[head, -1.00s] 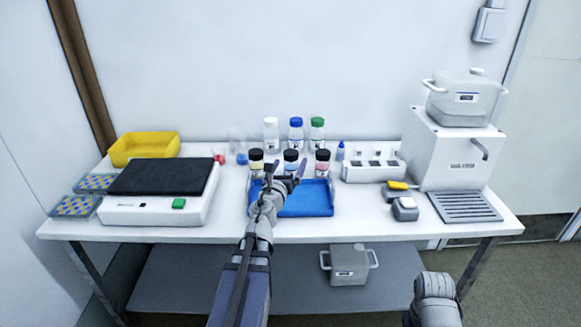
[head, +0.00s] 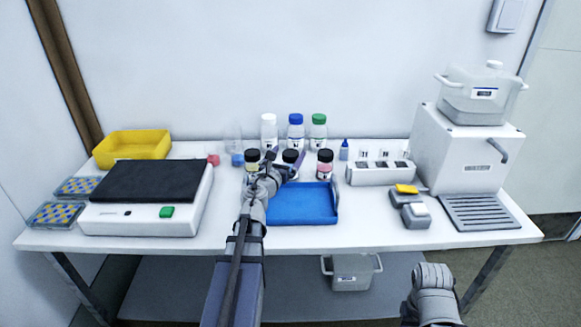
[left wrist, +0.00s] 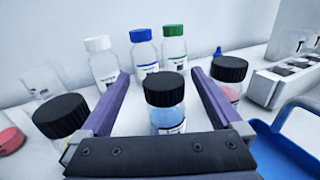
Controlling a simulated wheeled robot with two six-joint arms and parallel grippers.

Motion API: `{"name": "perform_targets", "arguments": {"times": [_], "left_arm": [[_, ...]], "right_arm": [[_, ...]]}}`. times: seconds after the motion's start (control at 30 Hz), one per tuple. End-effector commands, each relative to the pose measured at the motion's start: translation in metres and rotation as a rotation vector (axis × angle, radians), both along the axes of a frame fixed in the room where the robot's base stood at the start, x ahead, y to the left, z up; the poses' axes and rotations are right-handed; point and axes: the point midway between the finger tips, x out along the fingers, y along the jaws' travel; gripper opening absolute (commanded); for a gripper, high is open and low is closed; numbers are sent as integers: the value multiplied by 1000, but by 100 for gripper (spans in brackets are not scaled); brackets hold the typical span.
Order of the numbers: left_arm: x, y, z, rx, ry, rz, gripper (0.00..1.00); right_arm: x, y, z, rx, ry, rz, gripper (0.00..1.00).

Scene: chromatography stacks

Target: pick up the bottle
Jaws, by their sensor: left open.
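Three black-capped bottles stand in a row behind the blue tray (head: 302,204). The middle one (left wrist: 168,117) holds blue liquid, the left one (head: 253,157) looks yellowish, and the right one (head: 325,168) holds pink liquid. My left gripper (head: 281,165) is open at the middle bottle. In the left wrist view its two purple fingers stand one on each side of that bottle, with a gap to both sides. The lower part of the bottle is hidden behind the gripper's dark palm. Only part of my right arm shows at lower right in the head view.
Behind stand a white-capped (head: 269,133), a blue-capped (head: 296,133) and a green-capped bottle (head: 318,133). A clear beaker (left wrist: 44,82) is at left. A white rack (head: 379,174) stands right of the pink bottle. The blue tray is empty.

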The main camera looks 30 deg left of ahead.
Motion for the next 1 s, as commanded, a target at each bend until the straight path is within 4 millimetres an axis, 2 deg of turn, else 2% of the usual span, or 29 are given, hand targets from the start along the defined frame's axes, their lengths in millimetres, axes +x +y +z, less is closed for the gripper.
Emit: {"name": "perform_targets", "arguments": {"times": [0.17,0.5,0.77,1.0], "left_arm": [[5,0,-1,-1,0,0,99],[50,5,-4,-1,0,0,99],[51,5,-4,-1,0,2,99],[51,5,-4,-1,0,2,73]], "right_arm": [[0,0,-1,0,0,0,50],[0,0,-4,0,0,0,50],[0,0,-4,0,0,0,50],[0,0,-4,0,0,0,50]]}}
